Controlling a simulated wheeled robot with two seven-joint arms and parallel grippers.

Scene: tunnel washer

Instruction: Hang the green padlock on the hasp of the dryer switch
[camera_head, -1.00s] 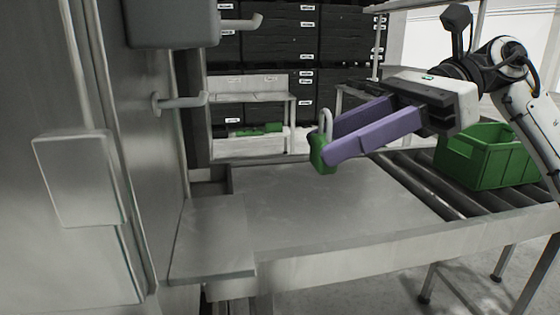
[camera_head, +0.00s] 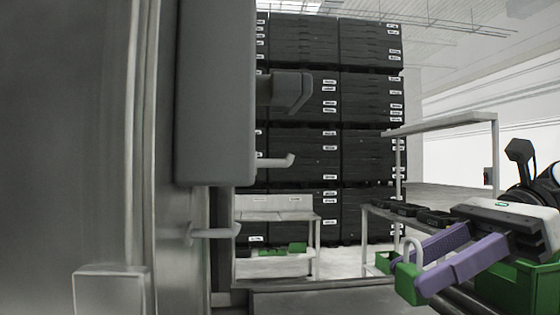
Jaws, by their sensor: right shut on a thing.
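My right gripper (camera_head: 432,270) is at the lower right, with its purple fingers shut on the green padlock (camera_head: 406,284). The padlock's pale shackle (camera_head: 412,247) points up from the fingertips. A grey switch box (camera_head: 215,95) is on the metal machine wall at the left. A dark switch handle (camera_head: 290,92) sticks out from its right side. Below the handle a light hook-like bar (camera_head: 275,161) projects to the right, perhaps the hasp; its opening cannot be made out. The padlock is to the right of and below this bar, well apart from it. My left gripper is not in view.
A second peg (camera_head: 215,231) juts from the machine wall below the box. A metal table (camera_head: 340,300) lies below, with a green bin (camera_head: 520,287) at its right. Black stacked crates (camera_head: 370,100) and a shelf stand behind. The space between padlock and box looks clear.

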